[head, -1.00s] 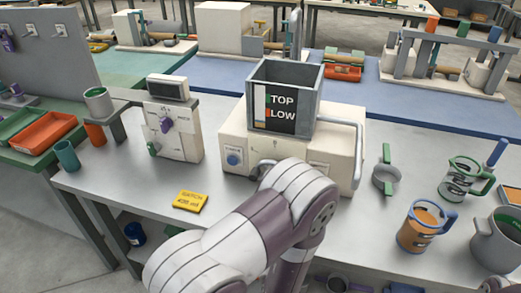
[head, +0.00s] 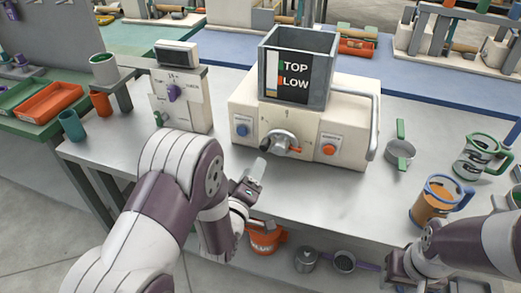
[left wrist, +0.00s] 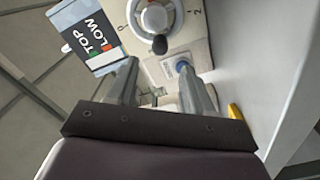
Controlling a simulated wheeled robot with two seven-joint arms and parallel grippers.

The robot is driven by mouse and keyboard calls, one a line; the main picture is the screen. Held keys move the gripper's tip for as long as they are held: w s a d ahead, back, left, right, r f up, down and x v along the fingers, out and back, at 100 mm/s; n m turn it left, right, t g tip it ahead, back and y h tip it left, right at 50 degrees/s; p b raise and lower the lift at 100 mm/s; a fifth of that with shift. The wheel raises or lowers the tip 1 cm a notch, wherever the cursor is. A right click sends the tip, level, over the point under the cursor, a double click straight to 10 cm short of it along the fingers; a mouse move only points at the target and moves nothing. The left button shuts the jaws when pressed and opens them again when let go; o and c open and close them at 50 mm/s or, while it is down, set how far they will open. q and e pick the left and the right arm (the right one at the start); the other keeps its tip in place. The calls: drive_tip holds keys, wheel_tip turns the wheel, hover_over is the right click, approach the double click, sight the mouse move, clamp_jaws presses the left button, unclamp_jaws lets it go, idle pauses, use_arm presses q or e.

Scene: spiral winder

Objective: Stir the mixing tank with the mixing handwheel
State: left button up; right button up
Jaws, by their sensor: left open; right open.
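The mixing handwheel (head: 281,140) is a grey wheel with a dark knob on the front of the cream machine (head: 238,112). The mixing tank (head: 327,83) is an open-topped grey box on that machine, with TOP and LOW marks on its front. My left gripper (head: 250,182) is open and empty, apart from the handwheel, in front of and below it. The left wrist view shows its spread fingers (left wrist: 158,88), with the handwheel (left wrist: 152,17) and its knob beyond them. My right gripper (head: 397,268) is at the bottom right; its fingertips are hard to make out.
A blue button (head: 241,130) and an orange button (head: 329,149) flank the handwheel. A green-handled strainer (head: 400,150), a green-rimmed jug (head: 478,158) and an orange-filled mug (head: 432,205) stand to the right. A cream control stand (head: 190,105) is to the left.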

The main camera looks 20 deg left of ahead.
sight(264, 149)
use_arm(q)
drive_tip(key=w, duration=0.8)
drive_tip(key=shift+w+d, duration=0.15)
drive_tip(key=shift+w, duration=0.2)
clamp_jaws()
